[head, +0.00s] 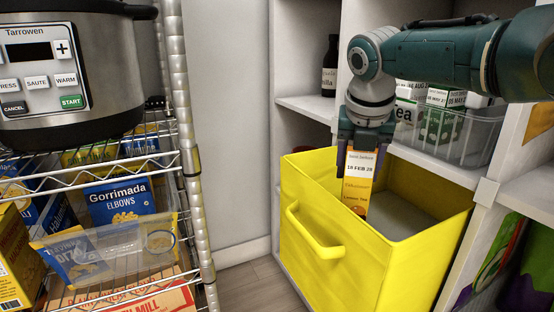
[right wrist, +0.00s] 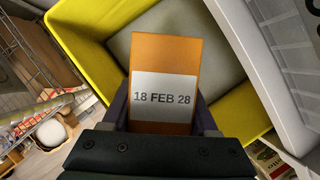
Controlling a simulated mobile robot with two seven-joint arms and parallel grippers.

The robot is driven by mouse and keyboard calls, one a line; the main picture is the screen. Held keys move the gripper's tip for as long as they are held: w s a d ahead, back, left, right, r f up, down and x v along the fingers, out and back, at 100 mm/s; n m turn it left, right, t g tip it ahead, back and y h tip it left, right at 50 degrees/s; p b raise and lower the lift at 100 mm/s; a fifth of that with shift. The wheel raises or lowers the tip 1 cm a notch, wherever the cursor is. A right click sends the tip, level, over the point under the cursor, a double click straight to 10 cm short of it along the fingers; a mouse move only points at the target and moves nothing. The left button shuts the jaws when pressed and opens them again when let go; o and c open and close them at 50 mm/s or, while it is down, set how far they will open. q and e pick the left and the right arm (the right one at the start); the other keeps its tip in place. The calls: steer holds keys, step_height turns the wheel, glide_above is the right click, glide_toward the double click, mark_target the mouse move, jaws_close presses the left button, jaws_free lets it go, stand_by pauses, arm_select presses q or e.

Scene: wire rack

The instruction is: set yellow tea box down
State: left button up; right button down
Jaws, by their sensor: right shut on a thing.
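The tea box (head: 358,184) is orange-yellow with a white label reading "18 FEB 28". It hangs upright in my right gripper (head: 359,140), which is shut on its upper end. The box is over the open yellow bin (head: 335,248), with its lower part at or just inside the opening. In the right wrist view the tea box (right wrist: 164,58) points down toward the bin's grey floor (right wrist: 190,35), which looks empty where it shows. I cannot tell how far the box is above the floor. My left gripper is not in view.
A wire rack (head: 188,130) at the left holds a pressure cooker (head: 70,70) and several food packages. A grey basket (head: 460,135) with boxes sits on the shelf behind the bin. A dark bottle (head: 330,68) stands on a shelf (head: 308,106). Bare floor (head: 255,285) shows left of the bin.

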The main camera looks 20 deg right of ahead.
step_height(320, 180, down, 6)
steer(key=b, duration=0.4)
steer(key=shift+f+b, duration=0.1)
steer(key=shift+b, duration=0.25)
steer(key=shift+f, duration=0.2)
steer(key=shift+f+b, duration=0.15)
steer(key=shift+b, duration=0.15)
stand_by(0.4)
steer(key=shift+f, duration=0.1)
stand_by(0.4)
steer(key=shift+f+b, duration=0.5)
